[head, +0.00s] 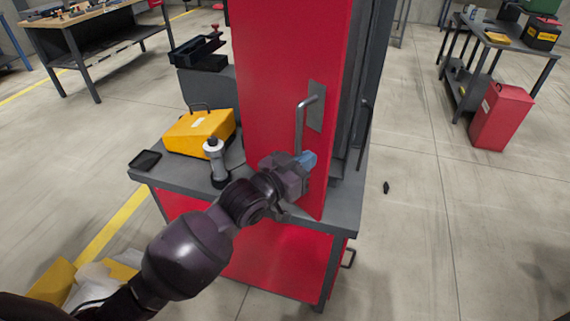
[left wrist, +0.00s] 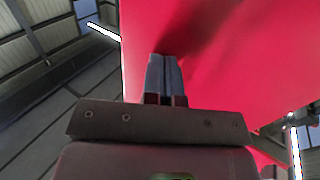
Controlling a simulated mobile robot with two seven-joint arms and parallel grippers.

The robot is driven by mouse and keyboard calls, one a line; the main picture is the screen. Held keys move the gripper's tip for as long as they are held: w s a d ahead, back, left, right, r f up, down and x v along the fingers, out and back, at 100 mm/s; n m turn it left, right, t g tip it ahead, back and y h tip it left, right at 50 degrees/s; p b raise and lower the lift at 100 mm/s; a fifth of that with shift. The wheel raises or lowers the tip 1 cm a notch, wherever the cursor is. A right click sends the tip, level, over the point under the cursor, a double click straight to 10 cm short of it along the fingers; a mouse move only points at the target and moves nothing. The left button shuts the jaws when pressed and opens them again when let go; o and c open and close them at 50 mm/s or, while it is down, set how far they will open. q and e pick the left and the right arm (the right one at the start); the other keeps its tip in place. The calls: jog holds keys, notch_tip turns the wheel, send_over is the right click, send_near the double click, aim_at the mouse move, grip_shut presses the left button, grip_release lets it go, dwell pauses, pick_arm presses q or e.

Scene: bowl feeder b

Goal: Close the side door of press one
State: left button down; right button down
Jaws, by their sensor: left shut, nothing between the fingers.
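The red side door (head: 275,85) of the press stands upright over the grey bench top, and a gap shows between its right edge and the dark press frame (head: 350,120) behind. It looks at least partly open. Its grey bar handle (head: 300,125) is near the right edge. My left gripper (head: 306,160) is shut and empty, below the handle in front of the door's lower right part. In the left wrist view, the closed fingers (left wrist: 165,75) point at the red door face (left wrist: 230,60); whether they touch it I cannot tell. My right gripper is not in view.
A yellow case (head: 198,133), a white-topped grey cylinder (head: 214,160) and a black tray (head: 145,160) sit on the bench top (head: 345,205), left of the door. A red bin (head: 502,115) stands far right. The floor right of the press is mostly clear.

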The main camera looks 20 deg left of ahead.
pick_arm(q)
jog(key=w+d+n+t+y, duration=0.1)
jog(key=w+d, duration=0.4)
jog(key=w, duration=0.8)
jog(key=shift+d+r+n+t+y+p, duration=0.15)
jog(key=shift+r+n+t+y+p, duration=0.35)
jog(key=shift+y, duration=0.5)
jog(key=shift+f, duration=0.15)
